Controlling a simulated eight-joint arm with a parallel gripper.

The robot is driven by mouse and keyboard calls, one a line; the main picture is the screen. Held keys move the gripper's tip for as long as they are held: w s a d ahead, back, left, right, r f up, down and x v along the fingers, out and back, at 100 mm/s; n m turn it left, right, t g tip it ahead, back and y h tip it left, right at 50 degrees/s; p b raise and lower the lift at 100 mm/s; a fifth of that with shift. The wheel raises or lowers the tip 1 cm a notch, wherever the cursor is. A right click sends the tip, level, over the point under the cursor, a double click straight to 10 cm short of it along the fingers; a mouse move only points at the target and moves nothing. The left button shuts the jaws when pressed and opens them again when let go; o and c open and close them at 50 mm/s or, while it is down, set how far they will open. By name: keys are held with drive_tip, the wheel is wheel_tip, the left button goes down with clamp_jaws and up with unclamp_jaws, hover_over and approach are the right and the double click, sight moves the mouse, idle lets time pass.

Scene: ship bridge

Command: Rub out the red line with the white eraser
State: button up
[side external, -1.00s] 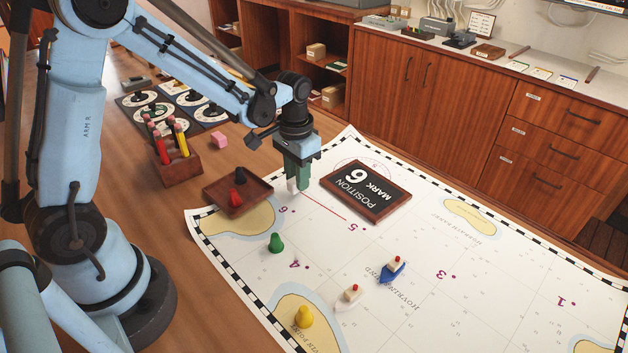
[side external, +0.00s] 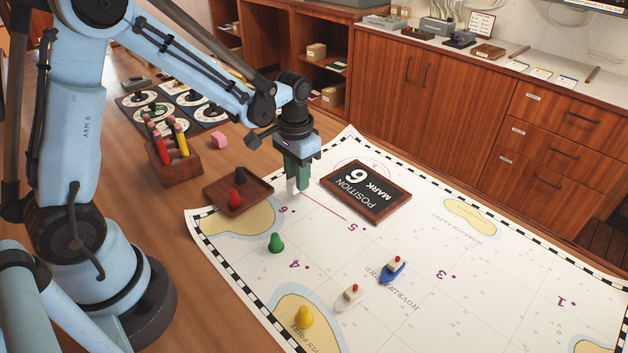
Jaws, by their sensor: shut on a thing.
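The red line (side external: 325,208) is a thin straight stroke on the white chart, running from just beside my gripper down and right toward the magenta number 5. My gripper (side external: 298,184) points down at the line's upper left end, its green fingers shut on the white eraser (side external: 291,186). Only a small pale part of the eraser shows at the left of the fingers; the rest is hidden. The eraser is at or just above the chart; I cannot tell whether it touches.
A wooden tray (side external: 262,190) with red and black pieces is left of my gripper. A green pawn (side external: 276,243), a white boat (side external: 350,297) and a blue boat (side external: 393,269) stand on the chart (side external: 480,290).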

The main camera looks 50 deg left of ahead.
drive_tip(key=shift+f, duration=0.45)
idle(3.3)
idle(2.4)
drive_tip(key=shift+w+d, duration=0.1)
drive_tip(key=shift+d, duration=1)
drive_tip(key=shift+d, duration=0.1)
drive_tip(key=shift+w+d, duration=0.15)
drive_tip(key=shift+d, duration=0.9)
drive_tip(key=shift+w+d, duration=0.1)
drive_tip(key=shift+d, duration=1)
